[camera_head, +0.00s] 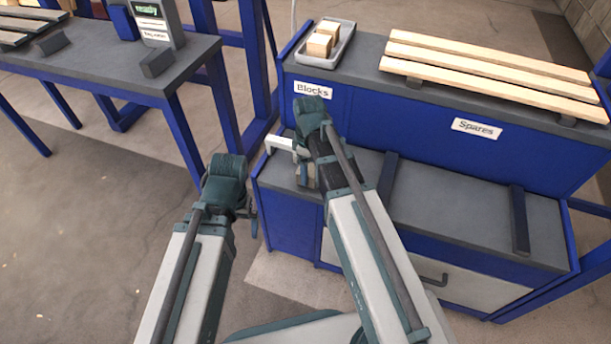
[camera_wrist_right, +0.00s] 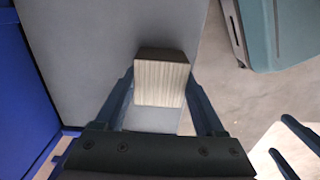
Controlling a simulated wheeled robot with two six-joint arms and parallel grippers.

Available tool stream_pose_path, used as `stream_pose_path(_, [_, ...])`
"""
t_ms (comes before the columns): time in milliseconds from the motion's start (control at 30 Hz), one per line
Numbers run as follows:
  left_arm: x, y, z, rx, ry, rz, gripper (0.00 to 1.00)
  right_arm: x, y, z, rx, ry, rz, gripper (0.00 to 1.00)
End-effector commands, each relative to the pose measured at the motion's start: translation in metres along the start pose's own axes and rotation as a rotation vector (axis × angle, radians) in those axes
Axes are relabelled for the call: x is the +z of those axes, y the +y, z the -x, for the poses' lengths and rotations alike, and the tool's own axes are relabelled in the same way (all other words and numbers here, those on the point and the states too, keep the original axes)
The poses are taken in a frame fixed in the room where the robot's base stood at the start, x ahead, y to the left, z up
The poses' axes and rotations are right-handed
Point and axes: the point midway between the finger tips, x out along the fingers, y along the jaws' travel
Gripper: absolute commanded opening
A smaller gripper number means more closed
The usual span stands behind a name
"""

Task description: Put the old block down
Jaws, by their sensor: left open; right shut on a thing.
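The old block (camera_wrist_right: 162,82), a wooden block with a pale grained face and a darker face, is between the fingers of my right gripper (camera_wrist_right: 160,108) in the right wrist view. The gripper is shut on it. In the head view a small brownish part of the block (camera_head: 306,177) shows below my right wrist, at the left end of the lower grey bench top (camera_head: 350,172). I cannot tell whether it touches that top. My left gripper (camera_head: 251,213) is open, left of the bench and mostly hidden behind its wrist; nothing shows in it.
A grey tray (camera_head: 344,52) with light blocks (camera_head: 319,45) stands on the upper shelf beside the "Blocks" label (camera_head: 313,90). Pale slats (camera_head: 490,65) lie to its right. Dark bars (camera_head: 389,180) cross the lower top. A separate table (camera_head: 110,65) stands left.

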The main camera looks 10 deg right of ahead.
Motion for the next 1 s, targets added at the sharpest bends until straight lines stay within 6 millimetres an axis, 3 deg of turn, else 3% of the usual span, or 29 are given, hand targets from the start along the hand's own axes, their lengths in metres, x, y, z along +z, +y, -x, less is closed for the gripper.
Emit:
stream_pose_path(433, [-0.0008,0.0006,-0.0085,-0.002,0.000,-0.001,1.00,0.0017,0.0012,-0.0086,0.000,0.000,0.000,0.05])
stream_pose_path(467, [-0.0007,0.0005,-0.0074,-0.002,0.000,-0.001,1.00,0.0017,0.0012,-0.0075,0.000,0.000,0.000,0.75])
stream_pose_path(600, [-0.0007,0.0004,-0.0068,-0.002,0.000,-0.001,1.00,0.0017,0.0011,-0.0069,0.000,0.000,0.000,1.00])
stream_pose_path(1000, [-0.0004,0.0001,-0.0022,-0.001,0.000,-0.001,1.00,0.0017,0.0012,-0.0023,0.000,0.000,0.000,1.00])
